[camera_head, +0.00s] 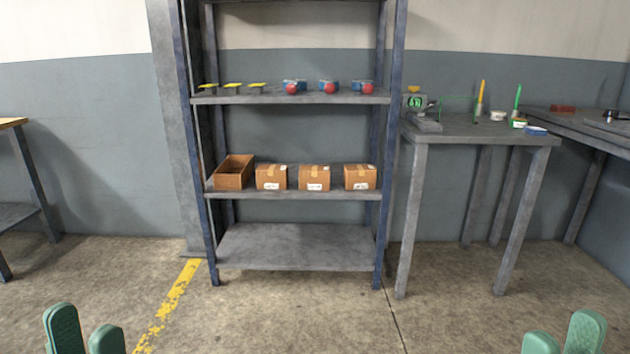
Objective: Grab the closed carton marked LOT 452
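Three closed brown cartons stand in a row on the middle shelf of the rack: a left one (271,177), a middle one (314,178) and a right one (360,177). Each has a tape strip and a white label on its front. The labels are too small to read, so I cannot tell which is LOT 452. An open brown box (234,172) stands to their left. My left gripper (85,330) is at the bottom left, with its green fingers apart and empty. My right gripper (565,333) is at the bottom right, also open and empty. Both are far from the cartons.
The shelf rack (296,247) holds yellow-topped items (232,86) and blue-and-red items (328,87) on its upper shelf; its bottom shelf is empty. A grey table (480,137) with a small device and upright tools stands right. The floor in front (290,315) is clear.

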